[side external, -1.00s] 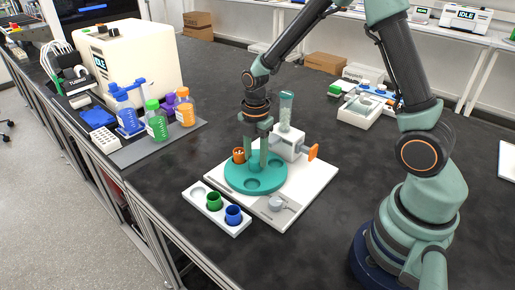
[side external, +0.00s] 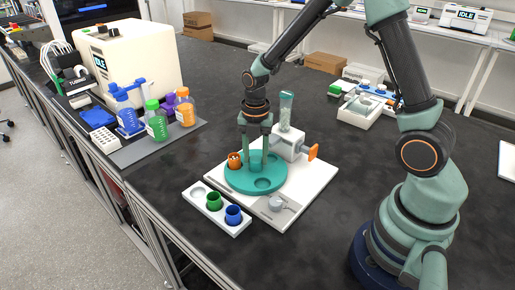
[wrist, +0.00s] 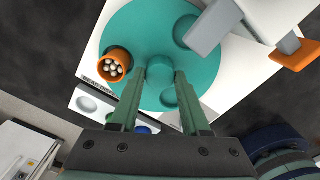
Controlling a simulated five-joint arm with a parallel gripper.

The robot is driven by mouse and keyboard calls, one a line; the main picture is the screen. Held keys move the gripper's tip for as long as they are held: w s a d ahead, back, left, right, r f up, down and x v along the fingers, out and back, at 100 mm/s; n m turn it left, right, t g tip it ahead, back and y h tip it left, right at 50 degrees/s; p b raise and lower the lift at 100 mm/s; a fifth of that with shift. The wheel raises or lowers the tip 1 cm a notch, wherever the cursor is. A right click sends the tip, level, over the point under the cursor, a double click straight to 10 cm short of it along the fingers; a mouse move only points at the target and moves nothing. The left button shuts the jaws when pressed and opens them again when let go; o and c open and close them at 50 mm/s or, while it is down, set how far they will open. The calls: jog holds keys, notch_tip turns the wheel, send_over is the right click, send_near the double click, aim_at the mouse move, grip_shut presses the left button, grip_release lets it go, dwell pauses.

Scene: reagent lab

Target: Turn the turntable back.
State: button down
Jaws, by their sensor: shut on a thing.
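The teal turntable (side external: 278,178) sits on a white base board in the middle of the bench. My gripper (side external: 256,166) points down at its centre. In the wrist view my gripper (wrist: 162,80) has its fingers on either side of the turntable's round centre knob (wrist: 160,70), shut on it. An orange cup (side external: 234,161) stands in the turntable's left well; in the wrist view the orange cup (wrist: 115,65) holds several pale beads. An empty well (side external: 263,184) lies at the front.
A bead dispenser (side external: 287,112) with an orange handle (side external: 313,152) stands behind the turntable. A white rack (side external: 236,232) at the front left holds a green cup (side external: 214,201) and a blue cup (side external: 233,215). A small grey scoop-like piece (side external: 276,203) lies on the board.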

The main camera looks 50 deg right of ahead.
aim_at(256, 159)
jog(key=shift+a+r+n, duration=0.1)
jog(key=shift+n, duration=0.3)
dwell(0.4)
jog(key=c, duration=0.7)
grip_release()
jog(key=shift+o, duration=0.2)
notch_tip(256, 159, up, 12)
jog(key=s+a+r+m+t, duration=0.1)
jog(key=s+m, duration=0.4)
jog(key=m, duration=0.7)
jog(key=s+r+m+t, duration=0.4)
jog(key=s+r+m, duration=0.2)
jog(key=m, duration=0.7)
jog(key=shift+a+r+t, duration=0.3)
jog(key=shift+a, duration=0.1)
